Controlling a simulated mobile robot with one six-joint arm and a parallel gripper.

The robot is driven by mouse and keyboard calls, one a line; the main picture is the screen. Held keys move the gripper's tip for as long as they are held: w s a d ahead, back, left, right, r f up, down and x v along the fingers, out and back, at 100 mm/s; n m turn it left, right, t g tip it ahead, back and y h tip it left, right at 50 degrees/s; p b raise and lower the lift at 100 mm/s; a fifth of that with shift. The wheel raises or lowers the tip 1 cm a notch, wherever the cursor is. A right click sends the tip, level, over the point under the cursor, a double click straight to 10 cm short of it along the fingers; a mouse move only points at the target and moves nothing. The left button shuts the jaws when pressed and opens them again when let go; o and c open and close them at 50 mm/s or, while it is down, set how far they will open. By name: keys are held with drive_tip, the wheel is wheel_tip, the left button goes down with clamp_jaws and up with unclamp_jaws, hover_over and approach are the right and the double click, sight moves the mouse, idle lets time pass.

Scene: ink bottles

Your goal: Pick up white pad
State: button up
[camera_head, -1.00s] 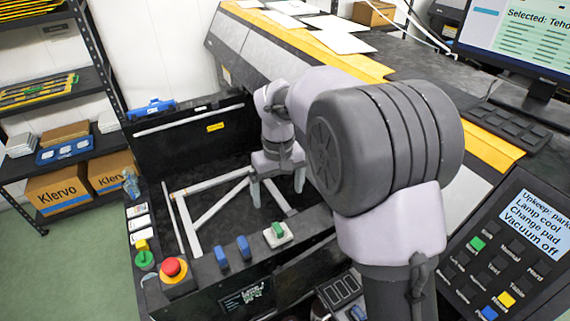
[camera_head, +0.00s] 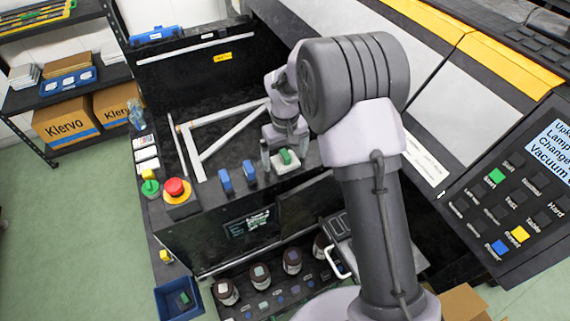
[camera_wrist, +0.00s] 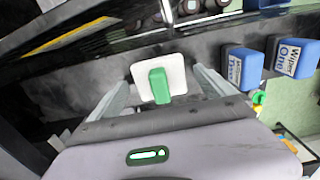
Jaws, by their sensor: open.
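The white pad (camera_head: 286,163) has a green block grip on top and sits on the dark front ledge of the machine. In the wrist view the white pad (camera_wrist: 145,72) lies ahead of my gripper, its green grip pointing toward the palm. My gripper (camera_head: 284,152) is at the pad in the head view, with a finger showing to the left of it. In the wrist view my gripper (camera_wrist: 163,84) is open, one finger on each side of the pad, with gaps between. I cannot tell the exact height of the fingertips above the ledge.
Two blue blocks (camera_head: 237,176) stand left of the pad; in the wrist view the blue blocks (camera_wrist: 240,68) are close to the right finger. A red emergency button (camera_head: 175,187) is further left. Several ink bottles (camera_head: 260,274) stand in a tray below. A control panel (camera_head: 515,190) is at right.

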drive_tip(key=c, duration=1.4)
